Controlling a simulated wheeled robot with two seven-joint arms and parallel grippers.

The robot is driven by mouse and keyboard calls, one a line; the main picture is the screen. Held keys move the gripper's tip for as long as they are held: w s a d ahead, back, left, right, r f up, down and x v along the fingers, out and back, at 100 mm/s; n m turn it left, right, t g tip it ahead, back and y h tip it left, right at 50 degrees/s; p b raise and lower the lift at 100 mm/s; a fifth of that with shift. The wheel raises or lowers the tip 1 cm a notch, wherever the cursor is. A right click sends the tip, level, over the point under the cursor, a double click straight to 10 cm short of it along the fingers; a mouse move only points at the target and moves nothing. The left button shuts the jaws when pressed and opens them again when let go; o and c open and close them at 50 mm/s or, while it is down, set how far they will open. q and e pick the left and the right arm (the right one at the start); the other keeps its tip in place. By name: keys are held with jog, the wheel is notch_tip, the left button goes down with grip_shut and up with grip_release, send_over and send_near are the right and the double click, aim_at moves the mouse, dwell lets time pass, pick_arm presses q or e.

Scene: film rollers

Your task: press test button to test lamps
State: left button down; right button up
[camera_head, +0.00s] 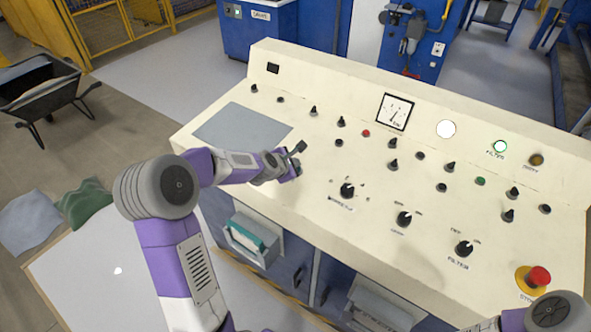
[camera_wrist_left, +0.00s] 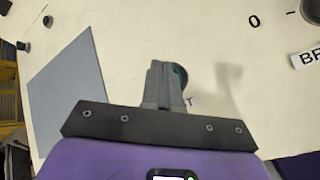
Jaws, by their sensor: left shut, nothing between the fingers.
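My left gripper (camera_head: 294,158) is over the left part of the cream control panel (camera_head: 330,100), right of a grey plate. In the left wrist view its fingers (camera_wrist_left: 165,85) are shut and empty. Just behind the fingertips is a dark round button (camera_wrist_left: 181,74), partly hidden, with a label ending in "T" below it. I cannot tell whether the fingertips touch it. On the panel, a white lamp (camera_head: 446,129), a pale green-rimmed lamp (camera_head: 500,146) and an amber lamp (camera_head: 536,160) stand at the upper right. My right gripper is out of view.
Black knobs (camera_head: 347,190) dot the panel, with a gauge (camera_head: 397,112) at the back and a red stop button (camera_head: 538,277) at the lower right. The grey plate (camera_head: 240,132) lies on the panel's left. A wheelbarrow (camera_head: 45,90) stands far left.

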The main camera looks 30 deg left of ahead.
pick_arm(q)
jog(key=shift+f+b, duration=0.5)
jog(key=shift+b, duration=0.05)
dwell(0.6)
jog(key=shift+r, duration=0.1)
jog(key=shift+r+p, duration=0.6)
jog(key=shift+r, duration=0.2)
jog(key=r+p, duration=0.2)
jog(key=r, duration=0.1)
jog(key=r+p, duration=0.1)
jog(key=r, duration=0.1)
jog(key=shift+s+p, duration=0.3)
jog(key=shift+p, duration=0.05)
dwell(0.8)
